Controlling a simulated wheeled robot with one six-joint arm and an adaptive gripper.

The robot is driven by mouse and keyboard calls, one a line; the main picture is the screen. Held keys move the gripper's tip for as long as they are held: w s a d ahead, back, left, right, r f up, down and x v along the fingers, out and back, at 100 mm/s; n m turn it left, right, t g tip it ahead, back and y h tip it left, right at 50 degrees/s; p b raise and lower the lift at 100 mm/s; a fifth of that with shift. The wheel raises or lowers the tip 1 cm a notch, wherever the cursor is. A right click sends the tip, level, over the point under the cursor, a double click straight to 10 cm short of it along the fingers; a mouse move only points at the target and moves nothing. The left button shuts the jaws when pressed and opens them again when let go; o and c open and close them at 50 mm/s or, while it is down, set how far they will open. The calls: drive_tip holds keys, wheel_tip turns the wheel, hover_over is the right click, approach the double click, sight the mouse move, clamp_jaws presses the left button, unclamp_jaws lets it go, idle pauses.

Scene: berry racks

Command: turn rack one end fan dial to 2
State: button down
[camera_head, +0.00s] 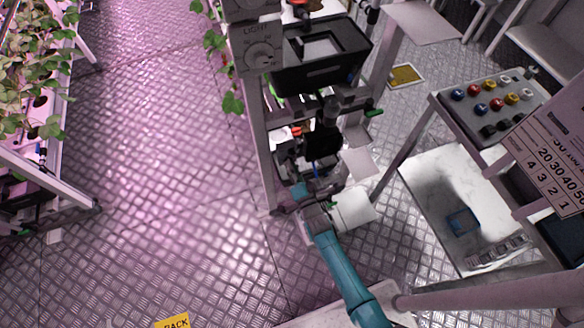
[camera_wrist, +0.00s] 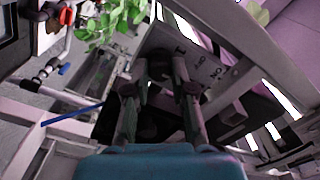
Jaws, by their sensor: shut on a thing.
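In the wrist view, my gripper (camera_wrist: 162,84) has its two fingers shut around a dark dial knob (camera_wrist: 159,62). The knob sits on a grey panel (camera_wrist: 205,66) with small dark markings, seen at a slant. The panel's label and the dial's setting are too small and dark to read. In the head view, my teal arm reaches to the lower end of the rack (camera_head: 256,150). My fingers and the held dial cannot be made out there. A separate dial box marked LIGHT (camera_head: 258,54) is higher on the rack end, apart from my gripper.
A black tray (camera_head: 292,79) sits on the rack above my wrist. A cart at right carries a panel of coloured knobs (camera_head: 458,95). Another planted rack (camera_head: 50,175) stands at left, with clear metal floor (camera_head: 150,170) between. Leaves (camera_wrist: 118,20) hang near the gripper.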

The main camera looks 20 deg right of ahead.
drive_tip(key=shift+m, duration=0.7)
drive_tip(key=c, duration=1)
unclamp_jaws()
drive_tip(key=shift+o, duration=0.2)
drive_tip(key=shift+s, duration=0.1)
drive_tip(key=s, duration=1.1)
drive_tip(key=shift+s+f, duration=0.15)
drive_tip(key=shift+s, duration=0.25)
drive_tip(key=shift+d, duration=0.1)
